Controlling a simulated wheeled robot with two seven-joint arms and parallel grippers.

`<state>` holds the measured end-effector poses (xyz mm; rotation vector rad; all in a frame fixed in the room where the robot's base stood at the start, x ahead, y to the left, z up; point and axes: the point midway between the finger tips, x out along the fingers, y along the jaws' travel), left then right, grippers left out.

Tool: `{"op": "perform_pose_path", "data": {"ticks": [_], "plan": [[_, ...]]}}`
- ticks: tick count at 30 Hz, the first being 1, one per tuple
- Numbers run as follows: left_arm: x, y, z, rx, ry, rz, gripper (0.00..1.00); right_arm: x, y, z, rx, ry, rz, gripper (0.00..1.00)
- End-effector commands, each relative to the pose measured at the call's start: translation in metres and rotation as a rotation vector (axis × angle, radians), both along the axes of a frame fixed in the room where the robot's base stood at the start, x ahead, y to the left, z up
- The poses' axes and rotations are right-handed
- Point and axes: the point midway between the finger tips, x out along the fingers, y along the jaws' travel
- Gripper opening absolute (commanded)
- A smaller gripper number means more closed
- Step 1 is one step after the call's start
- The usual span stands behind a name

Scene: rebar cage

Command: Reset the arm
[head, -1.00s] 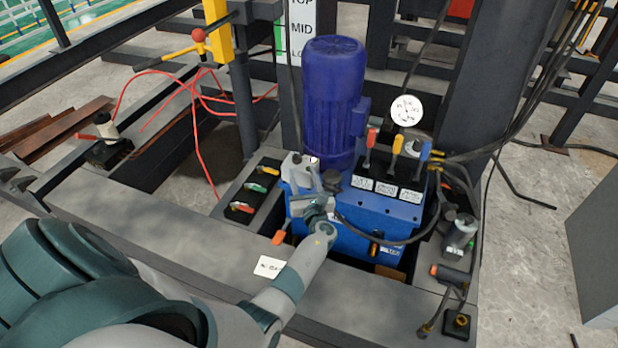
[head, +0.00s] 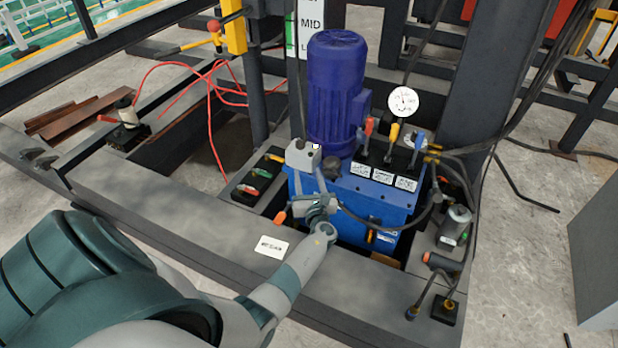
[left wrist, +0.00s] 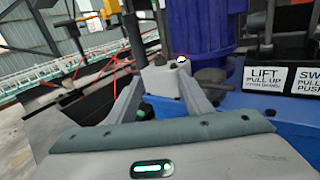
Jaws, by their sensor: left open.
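My left arm comes in from the lower left of the head view. Its gripper (head: 308,182) is open at the front of the blue hydraulic pump unit (head: 355,205). In the left wrist view, my two grey fingers (left wrist: 163,92) stand apart. A pale grey block (left wrist: 160,80) shows beyond and between them. The same block shows in the head view (head: 303,156), just past the fingertips, beside the dark blue motor (head: 337,95). I cannot tell whether the fingers touch it. My right gripper is not in view.
Red, yellow and blue levers (head: 393,138) and a round gauge (head: 403,102) stand right of the motor. Black hoses run on the right. A dark steel beam (head: 190,220) crosses below.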

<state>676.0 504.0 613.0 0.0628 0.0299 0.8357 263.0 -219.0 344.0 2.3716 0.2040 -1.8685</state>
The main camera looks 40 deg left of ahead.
Motion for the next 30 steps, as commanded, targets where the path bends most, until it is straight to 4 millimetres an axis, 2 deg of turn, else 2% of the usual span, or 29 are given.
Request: {"op": "perform_pose_path", "data": {"ticks": [11,14,17,20,24,30], "plan": [[-0.001,0.0,0.0,-0.005,-0.004,0.002,0.46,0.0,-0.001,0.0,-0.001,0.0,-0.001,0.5],[-0.007,0.001,0.0,-0.033,-0.032,0.015,0.46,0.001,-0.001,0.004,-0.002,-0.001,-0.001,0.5],[-0.022,0.004,0.0,-0.101,-0.094,0.044,0.46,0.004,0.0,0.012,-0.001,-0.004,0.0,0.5],[-0.046,0.006,-0.001,-0.217,-0.196,0.093,0.46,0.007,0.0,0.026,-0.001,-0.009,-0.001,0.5],[-0.094,0.004,-0.008,-0.458,-0.392,0.19,0.46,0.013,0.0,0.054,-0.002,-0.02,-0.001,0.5],[-0.17,-0.021,-0.028,-0.883,-0.669,0.376,0.46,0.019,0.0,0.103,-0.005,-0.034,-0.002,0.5]]}}
